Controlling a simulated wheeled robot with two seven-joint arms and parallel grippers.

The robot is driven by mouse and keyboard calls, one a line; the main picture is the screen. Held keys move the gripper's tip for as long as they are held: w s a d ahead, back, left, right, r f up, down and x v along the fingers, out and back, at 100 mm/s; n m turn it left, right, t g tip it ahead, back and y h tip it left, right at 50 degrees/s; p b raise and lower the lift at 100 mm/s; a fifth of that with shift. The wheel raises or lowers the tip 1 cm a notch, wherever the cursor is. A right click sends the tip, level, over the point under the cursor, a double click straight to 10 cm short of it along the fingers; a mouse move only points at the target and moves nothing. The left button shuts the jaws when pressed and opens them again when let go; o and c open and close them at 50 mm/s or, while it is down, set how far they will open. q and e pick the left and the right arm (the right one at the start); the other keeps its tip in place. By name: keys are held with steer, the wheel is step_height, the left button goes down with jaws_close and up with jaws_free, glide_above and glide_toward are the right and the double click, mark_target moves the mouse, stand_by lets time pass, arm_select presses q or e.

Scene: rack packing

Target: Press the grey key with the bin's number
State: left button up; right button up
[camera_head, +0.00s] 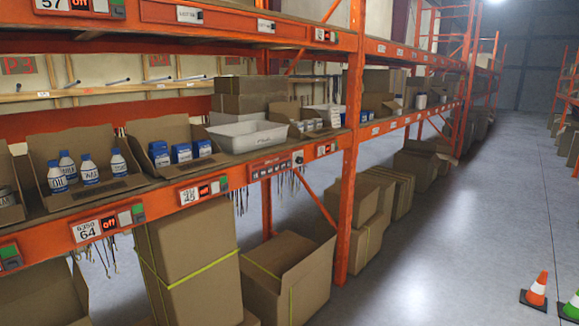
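Units with red displays and small keys are fixed along the orange shelf beams. The lower left unit has a label (87,231) reading 64, a display (109,223) reading "off", a grey key (125,217) and a green and red key pair (138,213). A similar unit (203,190) is further right; its label is too small to read surely. An upper unit (80,5) reads 57 and "off". Neither gripper is in view.
A grey-white tray (248,136) stands right of the cartons. Large cardboard boxes (188,262) and an open box (290,280) stand under the shelf. The aisle floor (450,240) at right is mostly clear; an orange cone (537,290) and a green cone (572,308) stand at lower right.

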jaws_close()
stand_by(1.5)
